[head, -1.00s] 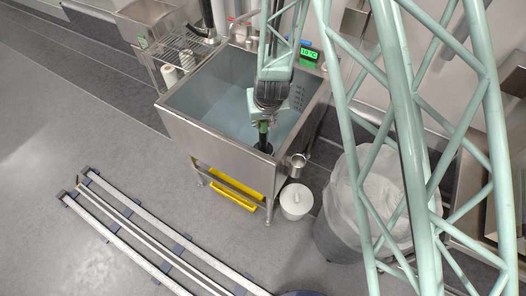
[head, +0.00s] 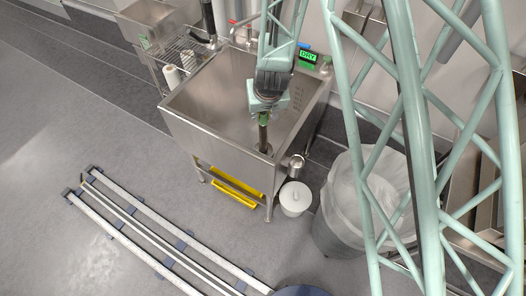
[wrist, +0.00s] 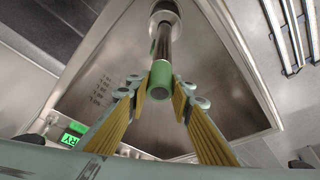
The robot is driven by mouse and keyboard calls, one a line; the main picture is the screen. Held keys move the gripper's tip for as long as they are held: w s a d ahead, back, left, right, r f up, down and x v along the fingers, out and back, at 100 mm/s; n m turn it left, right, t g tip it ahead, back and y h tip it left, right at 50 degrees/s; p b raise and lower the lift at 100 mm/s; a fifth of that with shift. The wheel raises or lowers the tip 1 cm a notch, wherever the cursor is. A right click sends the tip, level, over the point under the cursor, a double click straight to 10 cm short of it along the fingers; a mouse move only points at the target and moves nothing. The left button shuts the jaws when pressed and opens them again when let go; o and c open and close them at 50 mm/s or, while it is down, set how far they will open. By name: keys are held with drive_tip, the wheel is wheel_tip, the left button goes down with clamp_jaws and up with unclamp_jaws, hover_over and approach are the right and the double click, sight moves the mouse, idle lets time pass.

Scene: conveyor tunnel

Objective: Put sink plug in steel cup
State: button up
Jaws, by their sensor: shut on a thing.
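The sink plug (wrist: 163,45) is a long steel rod with a green grip end and a wide round base. My gripper (wrist: 161,92) is shut on its green end, and the rod points away from the wrist camera. In the head view the plug (head: 263,138) hangs below my gripper (head: 263,116), inside the sink's front right corner. I cannot tell how far its base is above the sink floor. The steel cup (head: 296,162) is a small open metal cup just outside that corner, right of the plug. I do not make it out in the wrist view.
The steel sink (head: 212,92) is empty, and its front and right walls rise between plug and cup. A green display (head: 308,56) reads DRY. A white lidded bucket (head: 295,198) and a lined bin (head: 345,235) stand below and right. Yellow trays (head: 235,190) lie under the sink.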

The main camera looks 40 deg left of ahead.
drive_tip(key=shift+r+p, duration=2.55)
drive_tip(key=shift+r, duration=0.8)
